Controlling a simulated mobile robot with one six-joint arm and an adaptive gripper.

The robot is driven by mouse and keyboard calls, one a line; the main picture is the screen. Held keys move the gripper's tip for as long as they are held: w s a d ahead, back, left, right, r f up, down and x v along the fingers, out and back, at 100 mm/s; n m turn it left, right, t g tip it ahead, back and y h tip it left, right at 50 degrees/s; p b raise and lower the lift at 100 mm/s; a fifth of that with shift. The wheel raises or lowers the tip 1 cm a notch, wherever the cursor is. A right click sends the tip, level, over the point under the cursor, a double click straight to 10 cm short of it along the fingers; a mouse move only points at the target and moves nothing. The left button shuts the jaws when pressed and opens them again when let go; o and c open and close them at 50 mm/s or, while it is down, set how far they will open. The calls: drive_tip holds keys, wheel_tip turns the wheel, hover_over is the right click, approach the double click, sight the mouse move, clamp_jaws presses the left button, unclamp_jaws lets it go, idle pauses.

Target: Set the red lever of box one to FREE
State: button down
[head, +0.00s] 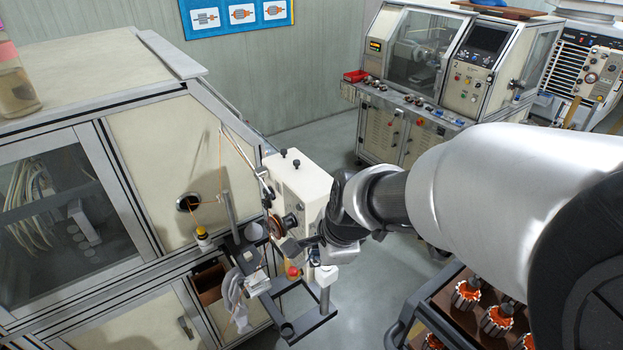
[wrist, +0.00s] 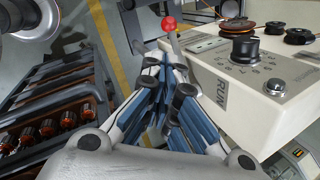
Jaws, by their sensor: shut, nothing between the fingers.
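Box one, a cream control box (head: 303,187), stands beside the large machine cabinet in the head view. In the wrist view the box (wrist: 262,95) is on the right, with a black dial and a RUN label on its side face. The red lever's round knob (wrist: 170,23) shows at the top, just beyond the fingertips, on a short grey stem. A red knob (head: 293,271) also shows low by the box in the head view. My gripper (wrist: 165,72) is shut and empty, beside the RUN side and apart from the knob. No FREE label is readable.
A rack of orange-wound armatures (head: 497,320) stands at the lower right, also at the left of the wrist view. The large cabinet (head: 165,150) bounds the left. Open floor (head: 375,285) lies between.

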drive_tip(key=s+a+v, duration=0.1)
drive_tip(key=v, duration=0.6)
drive_tip(key=s+d+f+n+b, duration=0.3)
drive_tip(key=s+f+n+b, duration=0.2)
drive_tip(key=f+b, duration=0.3)
drive_tip(key=s+d+f+n+h+b, duration=0.1)
drive_tip(key=s+d+f+n+b, duration=0.3)
drive_tip(key=f+b, duration=0.4)
drive_tip(key=s+d+f+n+h+b, duration=0.1)
drive_tip(key=s+d+f+n+b, duration=0.3)
drive_tip(key=b, duration=0.6)
wheel_tip(320, 180, down, 4)
drive_tip(key=s+n, duration=0.2)
drive_tip(key=n, duration=0.1)
drive_tip(key=shift+s+t, duration=0.25)
drive_tip(key=shift+t, duration=0.05)
drive_tip(key=shift+a, duration=0.1)
